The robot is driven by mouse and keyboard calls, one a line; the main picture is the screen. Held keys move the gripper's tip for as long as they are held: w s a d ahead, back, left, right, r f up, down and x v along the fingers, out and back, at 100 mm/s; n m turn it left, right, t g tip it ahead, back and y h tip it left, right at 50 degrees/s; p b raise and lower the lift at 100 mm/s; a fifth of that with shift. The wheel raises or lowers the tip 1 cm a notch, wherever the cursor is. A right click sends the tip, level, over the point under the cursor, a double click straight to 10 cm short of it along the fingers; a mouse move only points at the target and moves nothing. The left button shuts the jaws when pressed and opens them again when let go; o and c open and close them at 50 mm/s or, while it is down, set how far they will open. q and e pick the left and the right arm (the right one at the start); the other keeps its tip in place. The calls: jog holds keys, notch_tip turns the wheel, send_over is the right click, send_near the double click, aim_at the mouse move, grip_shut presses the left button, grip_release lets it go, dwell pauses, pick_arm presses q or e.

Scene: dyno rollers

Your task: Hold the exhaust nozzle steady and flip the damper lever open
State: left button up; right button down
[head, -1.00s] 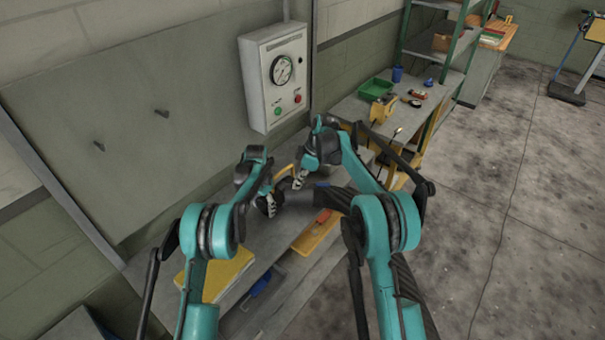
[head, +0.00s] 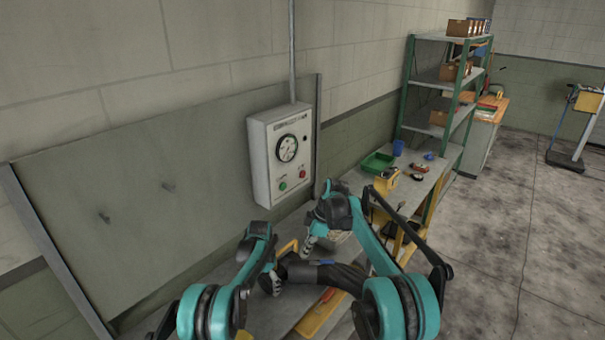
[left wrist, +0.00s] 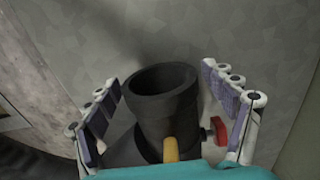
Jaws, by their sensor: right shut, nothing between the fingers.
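The exhaust nozzle (head: 335,275) is a dark tube lying over the bench in the head view. In the left wrist view its round open mouth (left wrist: 162,85) sits between the fingers of my left gripper (left wrist: 165,105). Those fingers are apart, with gaps visible on both sides of the tube. A small red tab (left wrist: 217,130) on a dark stem is beside the nozzle; I cannot tell for sure that it is the damper lever. In the head view my left gripper (head: 272,282) is at the nozzle's left end. My right gripper (head: 309,244) is shut and empty just above the nozzle.
A yellow handle-like piece (left wrist: 171,149) shows in front of the nozzle. A grey gauge box (head: 283,155) hangs on the wall behind. A green tray (head: 377,163) and small items stand on the bench farther right. Green-framed shelves (head: 442,85) stand beyond.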

pick_arm(q)
jog(key=shift+r, duration=0.1)
